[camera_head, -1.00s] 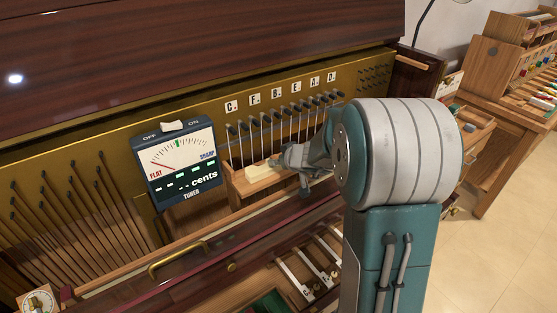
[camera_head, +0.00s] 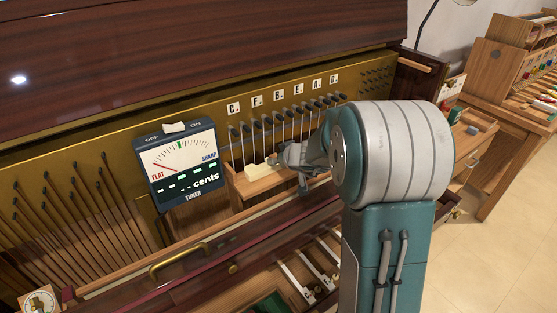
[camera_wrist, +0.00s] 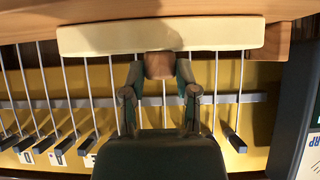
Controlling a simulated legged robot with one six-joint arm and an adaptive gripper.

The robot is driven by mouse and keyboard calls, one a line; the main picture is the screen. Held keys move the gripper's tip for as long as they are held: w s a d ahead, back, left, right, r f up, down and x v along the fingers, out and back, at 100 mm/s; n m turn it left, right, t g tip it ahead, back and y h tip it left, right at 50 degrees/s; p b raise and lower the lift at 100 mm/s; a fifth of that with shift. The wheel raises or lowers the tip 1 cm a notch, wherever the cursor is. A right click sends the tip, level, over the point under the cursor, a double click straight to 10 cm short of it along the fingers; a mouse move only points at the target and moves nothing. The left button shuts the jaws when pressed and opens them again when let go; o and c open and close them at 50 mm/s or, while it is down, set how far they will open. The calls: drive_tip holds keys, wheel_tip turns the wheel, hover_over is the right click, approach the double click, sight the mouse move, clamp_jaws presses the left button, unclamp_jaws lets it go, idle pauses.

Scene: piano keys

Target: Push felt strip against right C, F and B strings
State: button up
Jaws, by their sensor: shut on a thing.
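The felt strip is a cream bar (camera_wrist: 160,37) with a wooden knob (camera_wrist: 160,65). In the wrist view it lies across several thin vertical strings; whether it presses on them I cannot tell. My gripper (camera_wrist: 160,88) is shut on the knob, one finger on each side. In the head view the strip (camera_head: 262,171) sits low at the strings, above a wooden ledge, and my gripper (camera_head: 297,162) is at its right, partly hiding it. The C label (camera_head: 233,106), F label (camera_head: 257,101) and B label (camera_head: 280,95) are on the brass plate above the black-topped tuning pins.
A tuner (camera_head: 181,165) with a needle dial stands left of the strings, its switch (camera_head: 174,127) on top. The wooden ledge (camera_head: 240,187) lies below the strip. Piano keys (camera_head: 310,275) show below the front rail. More strings (camera_head: 90,215) are at the left.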

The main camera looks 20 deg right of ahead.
drive_tip(key=shift+w+a, duration=0.15)
drive_tip(key=shift+w, duration=0.7)
drive_tip(key=o, duration=1)
drive_tip(key=shift+s, duration=0.1)
drive_tip(key=s, duration=0.2)
drive_tip(key=s+d+r, duration=0.1)
drive_tip(key=s, duration=0.2)
drive_tip(key=s+r, duration=0.1)
drive_tip(key=s, duration=0.1)
drive_tip(key=shift+s+d, duration=0.25)
drive_tip(key=shift+s, duration=0.1)
